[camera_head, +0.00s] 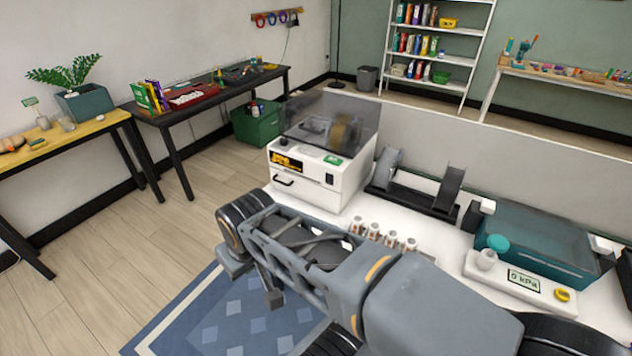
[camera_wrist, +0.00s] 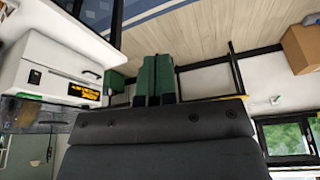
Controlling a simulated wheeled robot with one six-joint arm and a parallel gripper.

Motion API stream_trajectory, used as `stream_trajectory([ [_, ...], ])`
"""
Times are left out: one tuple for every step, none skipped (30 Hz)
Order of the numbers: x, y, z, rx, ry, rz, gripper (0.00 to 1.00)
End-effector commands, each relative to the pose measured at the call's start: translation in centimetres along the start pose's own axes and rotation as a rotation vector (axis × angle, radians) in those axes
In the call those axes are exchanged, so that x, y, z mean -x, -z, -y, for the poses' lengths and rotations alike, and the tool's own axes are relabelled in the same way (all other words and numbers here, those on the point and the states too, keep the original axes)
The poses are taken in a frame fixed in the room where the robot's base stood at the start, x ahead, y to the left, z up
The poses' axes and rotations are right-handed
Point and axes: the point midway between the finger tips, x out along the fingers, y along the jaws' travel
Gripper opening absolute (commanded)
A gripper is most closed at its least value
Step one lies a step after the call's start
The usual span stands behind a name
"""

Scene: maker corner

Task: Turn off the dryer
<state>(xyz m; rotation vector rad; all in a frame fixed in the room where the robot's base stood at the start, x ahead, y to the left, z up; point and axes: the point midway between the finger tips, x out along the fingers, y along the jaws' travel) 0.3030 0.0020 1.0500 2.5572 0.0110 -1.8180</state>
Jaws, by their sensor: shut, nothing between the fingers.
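The dryer (camera_head: 312,185) is a white box with a smoky clear hood and a brown spool inside, on the white bench. Its front has a lit black-and-orange display (camera_head: 287,161), a small dark control (camera_head: 329,178) and a black handle (camera_head: 283,182). A green label is on its top. In the wrist view the dryer (camera_wrist: 50,62) is upside down at the left, with its orange display showing. My gripper (camera_wrist: 155,60) is shut and empty, apart from the dryer. In the head view my arm crosses in front of the bench, below the dryer; the fingertips are not clear there.
Several small white cylinders (camera_head: 383,235) stand near my arm. Dark spool holders (camera_head: 415,190), a teal-lidded tank (camera_head: 535,240) and a gauge panel (camera_head: 520,280) are to the right. A green crate (camera_head: 256,122) is on the floor. Open floor lies left of the bench.

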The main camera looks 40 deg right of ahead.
Motion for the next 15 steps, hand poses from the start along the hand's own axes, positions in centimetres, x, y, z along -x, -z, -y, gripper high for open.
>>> stream_trajectory([
  [0.0, 0.0, 0.0, 0.000, 0.000, 0.000, 0.00],
  [0.0, 0.0, 0.0, 0.000, 0.000, 0.000, 0.00],
  [-0.1, 0.0, 0.0, 0.000, -0.002, 0.001, 0.00],
  [-0.2, -0.1, -0.1, 0.000, -0.007, 0.004, 0.00],
  [-0.5, -0.1, -0.3, -0.001, -0.017, 0.010, 0.00],
  [-1.0, -0.3, -0.8, 0.001, -0.038, 0.023, 0.00],
  [-1.6, -0.4, -1.1, 0.004, -0.061, 0.037, 0.00],
  [-2.2, -0.6, -1.6, 0.007, -0.091, 0.055, 0.00],
  [-3.3, -0.9, -2.7, 0.009, -0.143, 0.082, 0.00],
  [-4.2, -1.1, -3.7, 0.010, -0.191, 0.107, 0.00],
  [-5.1, -1.3, -4.9, 0.014, -0.246, 0.133, 0.00],
  [-6.3, -1.6, -6.6, 0.018, -0.329, 0.170, 0.00],
  [-7.2, -1.7, -8.1, 0.022, -0.396, 0.197, 0.00],
  [-8.0, -1.8, -9.5, 0.028, -0.468, 0.224, 0.00],
  [-9.1, -1.9, -11.5, 0.036, -0.568, 0.255, 0.00],
])
